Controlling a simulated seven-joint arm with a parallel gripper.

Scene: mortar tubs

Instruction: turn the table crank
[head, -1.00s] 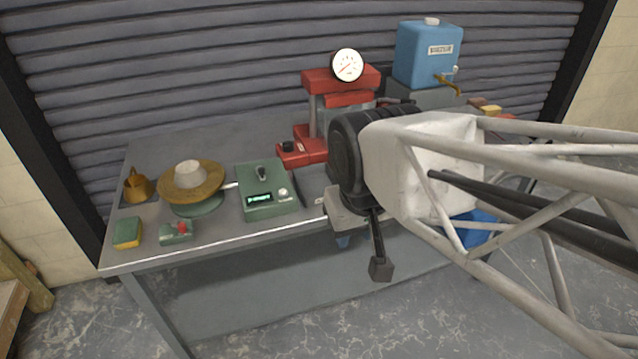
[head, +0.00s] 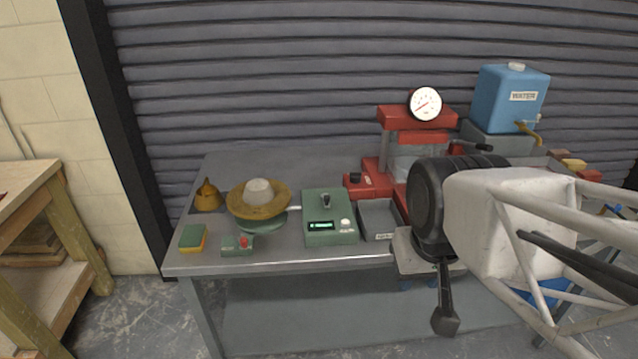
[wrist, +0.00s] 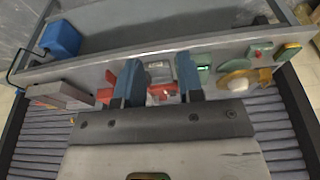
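A flow table with a round brass top (head: 272,211) and a pale mortar cone (head: 258,190) stands on a green base at the left of the bench. I cannot make out a crank on it. It also shows at the right of the wrist view (wrist: 236,80). A black handle (head: 478,147) sticks out right of the red press (head: 418,118), partly behind my arm. My gripper (wrist: 160,60) has two blue fingers, apart with nothing held between them. It hangs near the bench's front edge, right of the flow table and the green scale (head: 328,215). In the head view its fingers are small.
In front of the flow table are a green block with a red knob (head: 238,244) and a sponge (head: 193,238). A brass cone (head: 208,195) stands behind. A grey tray (head: 379,218) lies right of the scale. A blue water tank (head: 510,98) stands back right.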

